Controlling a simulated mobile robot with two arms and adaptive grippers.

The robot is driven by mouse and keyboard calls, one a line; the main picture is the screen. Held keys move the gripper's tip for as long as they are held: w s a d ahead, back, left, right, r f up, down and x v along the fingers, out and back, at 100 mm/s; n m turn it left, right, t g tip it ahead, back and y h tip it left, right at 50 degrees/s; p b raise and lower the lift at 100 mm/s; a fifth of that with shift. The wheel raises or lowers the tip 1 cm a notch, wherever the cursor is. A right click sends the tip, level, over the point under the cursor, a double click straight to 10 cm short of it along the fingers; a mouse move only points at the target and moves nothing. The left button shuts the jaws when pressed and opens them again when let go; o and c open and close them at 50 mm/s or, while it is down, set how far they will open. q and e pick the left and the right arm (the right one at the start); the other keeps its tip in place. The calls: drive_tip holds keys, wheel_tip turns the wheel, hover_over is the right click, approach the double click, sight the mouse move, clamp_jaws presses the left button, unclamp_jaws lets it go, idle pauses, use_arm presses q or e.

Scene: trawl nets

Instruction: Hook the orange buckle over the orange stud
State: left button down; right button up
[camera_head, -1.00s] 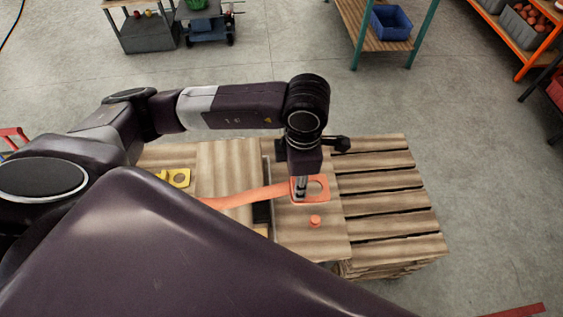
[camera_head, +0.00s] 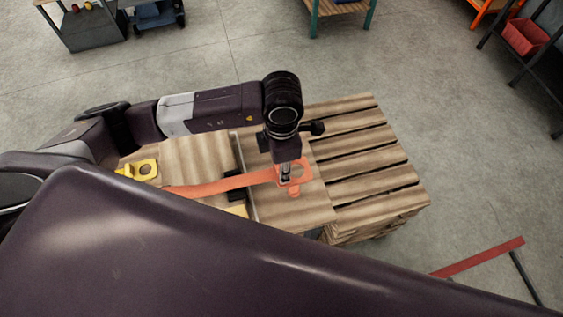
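The orange buckle (camera_head: 304,178), a flat plate with an opening, is at the end of an orange strap (camera_head: 215,186) above the wooden pallet top. My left gripper (camera_head: 285,178) points down and is shut on the buckle's strap side, hiding part of it. The orange stud (camera_head: 294,191) stands on the boards just at the buckle's near edge in the picture. It shows outside the opening; I cannot tell whether buckle and stud touch. My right gripper is not in view.
The slatted pallet (camera_head: 375,165) extends right of the buckle. A yellow plate with a hole (camera_head: 145,169) lies at the left. My own dark arm link covers the foreground. A red beam (camera_head: 480,257) is on the floor at right.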

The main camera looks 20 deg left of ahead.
use_arm(q)
wheel_tip(320, 180, down, 12)
drive_tip(key=b, duration=0.8)
drive_tip(key=shift+f, duration=0.25)
drive_tip(key=shift+f+b, duration=0.75)
drive_tip(key=shift+b, duration=0.05)
drive_tip(key=c, duration=1.5)
unclamp_jaws()
drive_tip(key=shift+o, duration=0.2)
wheel_tip(320, 180, up, 12)
drive_tip(key=shift+r, duration=0.1)
